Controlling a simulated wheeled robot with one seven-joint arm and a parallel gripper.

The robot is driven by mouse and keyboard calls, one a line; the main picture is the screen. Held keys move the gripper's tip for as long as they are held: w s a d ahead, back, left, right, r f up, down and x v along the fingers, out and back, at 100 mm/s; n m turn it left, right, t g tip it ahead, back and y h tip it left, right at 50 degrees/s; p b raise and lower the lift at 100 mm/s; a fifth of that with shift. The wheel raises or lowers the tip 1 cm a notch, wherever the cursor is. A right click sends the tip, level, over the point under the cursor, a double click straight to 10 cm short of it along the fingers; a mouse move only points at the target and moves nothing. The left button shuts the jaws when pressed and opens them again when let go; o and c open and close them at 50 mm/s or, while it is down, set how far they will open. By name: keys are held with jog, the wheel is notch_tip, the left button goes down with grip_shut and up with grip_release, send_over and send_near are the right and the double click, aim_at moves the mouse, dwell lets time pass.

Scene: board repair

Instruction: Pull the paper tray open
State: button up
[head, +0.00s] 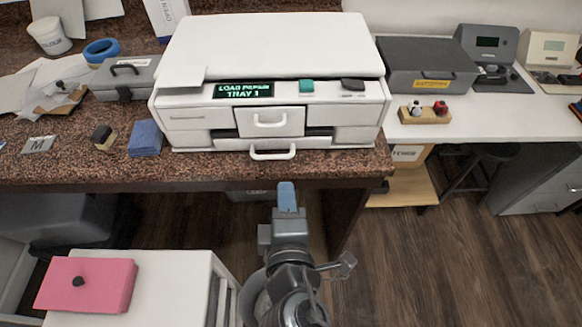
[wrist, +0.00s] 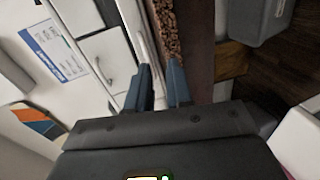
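The white printer (head: 270,50) stands on the granite counter; its display reads "LOAD PAPER TRAY 1". Its paper tray (head: 215,144) is the low white front panel, with a loop handle (head: 272,156) at its lower middle. A dark gap shows above the panel on the right. A second handle (head: 270,123) is on the panel above. My gripper (head: 287,187) is in front of the counter edge, below the tray handle in the picture and slightly right. In the wrist view my gripper (wrist: 161,76) has its blue fingers apart; I see nothing held. The tray handle is not clear there.
The granite counter (head: 60,175) has a front edge near my gripper. A blue pad stack (head: 145,138) and a grey box (head: 125,78) sit left of the printer. A white cabinet with a pink box (head: 87,284) stands at lower left. The floor (head: 420,260) at right is clear.

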aim_at(278, 158)
jog(key=shift+t+h, duration=0.3)
jog(key=shift+h, duration=0.1)
jog(key=w, duration=0.5)
jog(key=w+a+p, duration=0.1)
jog(key=w, duration=0.2)
jog(key=shift+w+r, duration=0.1)
jog(key=shift+w, duration=0.15)
jog(key=shift+c, duration=0.2)
grip_shut()
dwell(0.7)
